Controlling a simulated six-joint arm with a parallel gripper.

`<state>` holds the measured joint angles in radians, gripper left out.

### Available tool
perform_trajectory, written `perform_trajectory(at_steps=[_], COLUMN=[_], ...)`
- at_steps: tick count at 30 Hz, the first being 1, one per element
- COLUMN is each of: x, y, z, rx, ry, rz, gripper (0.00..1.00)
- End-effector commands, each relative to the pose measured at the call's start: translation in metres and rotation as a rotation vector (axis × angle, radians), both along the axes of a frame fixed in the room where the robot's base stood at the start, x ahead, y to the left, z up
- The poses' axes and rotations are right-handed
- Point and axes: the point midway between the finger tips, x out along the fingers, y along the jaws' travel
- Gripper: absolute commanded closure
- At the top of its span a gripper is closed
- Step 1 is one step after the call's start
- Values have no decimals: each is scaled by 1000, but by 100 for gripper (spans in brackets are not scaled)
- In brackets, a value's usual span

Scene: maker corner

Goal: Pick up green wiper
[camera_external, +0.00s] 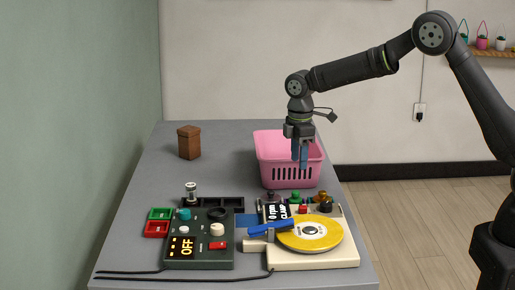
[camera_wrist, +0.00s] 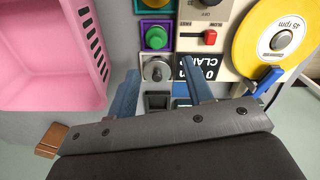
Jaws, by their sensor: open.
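I cannot make out a green wiper in either view. A blue bar (camera_external: 271,229) lies across the left edge of the yellow record (camera_external: 312,233) on the cream turntable unit; a blue piece (camera_wrist: 264,82) also shows at the record's edge in the wrist view. My gripper (camera_external: 300,164) has blue fingers pointing down, in front of the pink basket in the outside view. In the wrist view my gripper (camera_wrist: 160,88) is open and empty, its fingertips over a panel with a silver knob (camera_wrist: 156,68) and a CLAMP label (camera_wrist: 197,69).
The pink basket (camera_external: 288,147) stands close to my fingers. A dark control box (camera_external: 202,238) marked OFF and red and green squares (camera_external: 157,228) are at front left. A brown block (camera_external: 189,142) stands at back left. The table's left middle is clear.

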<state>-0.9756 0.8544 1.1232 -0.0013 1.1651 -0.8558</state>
Motion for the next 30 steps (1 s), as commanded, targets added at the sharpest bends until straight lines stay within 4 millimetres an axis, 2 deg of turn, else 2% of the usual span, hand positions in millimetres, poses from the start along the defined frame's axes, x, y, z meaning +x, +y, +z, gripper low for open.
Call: perform_trajectory(at_steps=[3,7,16,24,30], x=[0,0,3,7,8], y=[0,0,1,3,3], z=[-26,-45,-63,-101,-105], rx=[-1,0,1,2,4], ry=[2,1,1,1,0], rz=[0,0,0,0,0], gripper=[53,53,53,53,53])
